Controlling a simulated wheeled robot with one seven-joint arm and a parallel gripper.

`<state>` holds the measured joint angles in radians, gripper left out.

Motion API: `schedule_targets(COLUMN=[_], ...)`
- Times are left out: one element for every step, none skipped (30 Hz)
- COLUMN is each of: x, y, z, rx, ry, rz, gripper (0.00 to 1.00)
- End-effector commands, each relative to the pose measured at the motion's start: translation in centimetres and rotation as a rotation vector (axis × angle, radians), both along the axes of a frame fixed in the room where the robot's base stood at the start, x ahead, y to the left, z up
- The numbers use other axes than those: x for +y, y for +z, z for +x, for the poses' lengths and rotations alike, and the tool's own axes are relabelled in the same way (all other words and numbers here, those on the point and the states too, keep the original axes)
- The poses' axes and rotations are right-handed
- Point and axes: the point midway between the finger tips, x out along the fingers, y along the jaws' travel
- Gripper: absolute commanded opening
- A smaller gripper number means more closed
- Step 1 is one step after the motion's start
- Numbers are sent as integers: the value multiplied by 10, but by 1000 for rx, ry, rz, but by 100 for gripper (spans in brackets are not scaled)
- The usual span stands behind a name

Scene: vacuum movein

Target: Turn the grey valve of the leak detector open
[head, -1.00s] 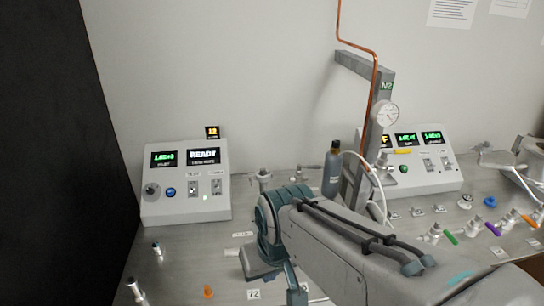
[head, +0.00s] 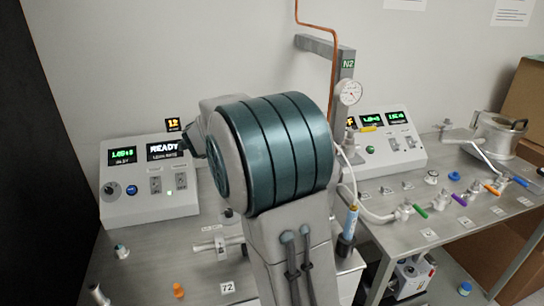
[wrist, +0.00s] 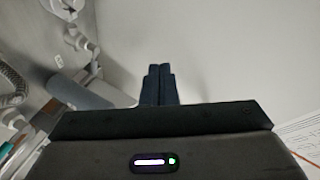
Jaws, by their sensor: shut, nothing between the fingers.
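The leak detector (head: 150,190) is the pale sloped box at the left in the head view, with a green reading and a READY display.
A grey post (head: 343,115) with a gauge (head: 350,92) and copper pipe stands behind my arm. A second display box (head: 390,155) and several colour-handled valves are at the right. A small orange piece (head: 178,290) sits at the front left. A cardboard box (head: 535,95) is far right.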

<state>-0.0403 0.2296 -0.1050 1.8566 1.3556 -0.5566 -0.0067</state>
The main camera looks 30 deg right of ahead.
Motion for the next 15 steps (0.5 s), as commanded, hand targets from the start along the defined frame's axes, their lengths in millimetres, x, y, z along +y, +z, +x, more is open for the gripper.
schedule_targets(x=[-14, -23, -33, -40, -46, -52, -57, -60, -64, -66, -68, -69, -70, -71, -72], y=[-15, -21, -30, -36, -43, -52, -58, -63, -71, -75, -79, -83, -86, -88, -91], z=[4, 4, 2, 1, -1, -4, -7, -10, -13, -16, -19, -21, -23, -25, -26], rx=[-7, -12, -16, -18, -18, -16, -14, -11, -6, -3, 2, 5, 7, 10, 13], ry=[-97, -157, -238, -295, -351, -420, -467, -511, -563, -597, -628, -662, -682, -698, -716], rz=[16, 26, 39, 47, 54, 64, 71, 76, 81, 86, 90, 93, 96, 97, 99], gripper=[0, 0, 0, 0, 0, 0, 0, 0, 0, 0, 0, 0, 0, 0, 0])
